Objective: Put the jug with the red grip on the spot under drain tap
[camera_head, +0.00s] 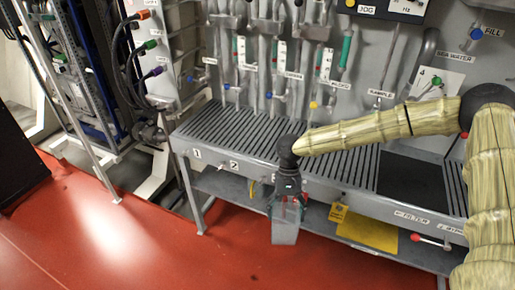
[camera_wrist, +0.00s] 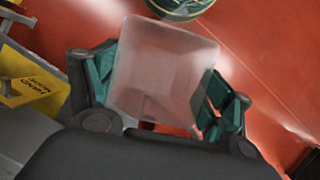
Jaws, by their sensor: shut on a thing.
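My gripper (camera_head: 286,207) is shut on a translucent, greyish jug (camera_head: 285,230) and holds it in front of the bench's front edge, above the red floor. In the wrist view the jug (camera_wrist: 165,70) sits between the teal pads of my gripper (camera_wrist: 162,92). Its grip is mostly hidden by the fingers, so I cannot make out its colour for certain. Several taps and pipes stand along the back of the slatted bench (camera_head: 235,128). Their labels are small, and I cannot tell for certain which one marks the drain tap.
The slatted bench top has free room at the left and middle; a dark panel (camera_head: 405,180) lies at its right. A lower shelf carries a yellow item (camera_head: 367,232). A red-knobbed lever (camera_head: 418,238) is at the lower right. Cabling and a rack stand at left.

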